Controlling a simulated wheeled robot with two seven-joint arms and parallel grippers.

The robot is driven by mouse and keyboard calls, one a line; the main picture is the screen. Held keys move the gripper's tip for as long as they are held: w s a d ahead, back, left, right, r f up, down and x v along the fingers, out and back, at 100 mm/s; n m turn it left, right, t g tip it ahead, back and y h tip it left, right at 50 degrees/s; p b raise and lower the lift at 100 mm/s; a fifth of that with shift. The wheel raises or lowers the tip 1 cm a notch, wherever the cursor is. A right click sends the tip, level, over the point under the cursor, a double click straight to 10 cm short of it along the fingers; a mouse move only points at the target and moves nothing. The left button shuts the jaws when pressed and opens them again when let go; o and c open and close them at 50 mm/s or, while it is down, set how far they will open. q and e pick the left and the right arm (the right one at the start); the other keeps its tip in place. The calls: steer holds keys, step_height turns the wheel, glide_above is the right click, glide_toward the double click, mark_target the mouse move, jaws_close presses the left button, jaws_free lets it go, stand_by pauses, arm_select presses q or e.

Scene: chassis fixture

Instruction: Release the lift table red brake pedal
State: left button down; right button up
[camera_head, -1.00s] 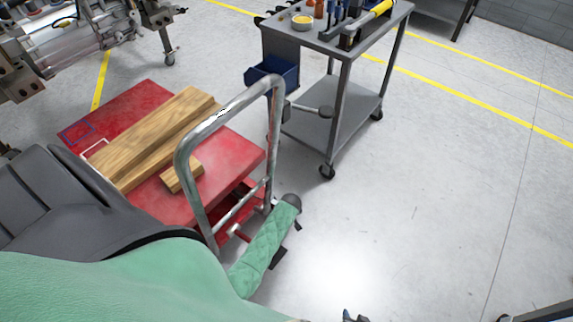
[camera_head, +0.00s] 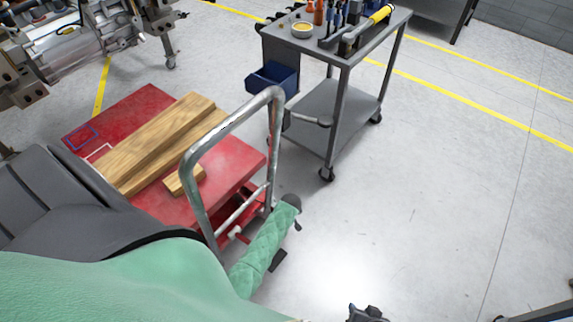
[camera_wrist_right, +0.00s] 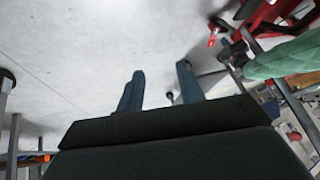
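The red lift table (camera_head: 232,160) stands at left in the head view, with a grey metal push handle (camera_head: 188,170) at its near end. In the right wrist view, a small bright red pedal-like part (camera_wrist_right: 212,41) sticks out low from the red frame (camera_wrist_right: 262,18); I take it for the brake pedal. In the head view I cannot pick it out clearly. My right gripper (camera_wrist_right: 160,88) is open and empty, its two fingers apart over bare floor, and the pedal is beyond them to the upper right. It also shows at the head view's bottom edge (camera_head: 366,313). My left gripper is not discernible.
A green padded part (camera_head: 265,245) is close beside the handle's base. A grey tool cart (camera_head: 335,100) with a blue bin (camera_head: 272,78) stands behind. Floor to the right is clear.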

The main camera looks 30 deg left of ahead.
step_height(320, 180, up, 13)
steer(key=s+d+g+p, duration=0.1)
steer(key=p, duration=0.1)
steer(key=shift+s+f+p, duration=0.2)
steer(key=shift+s+p, duration=0.1)
steer(key=shift+p, duration=0.1)
steer(key=shift+d, duration=0.1)
stand_by(0.5)
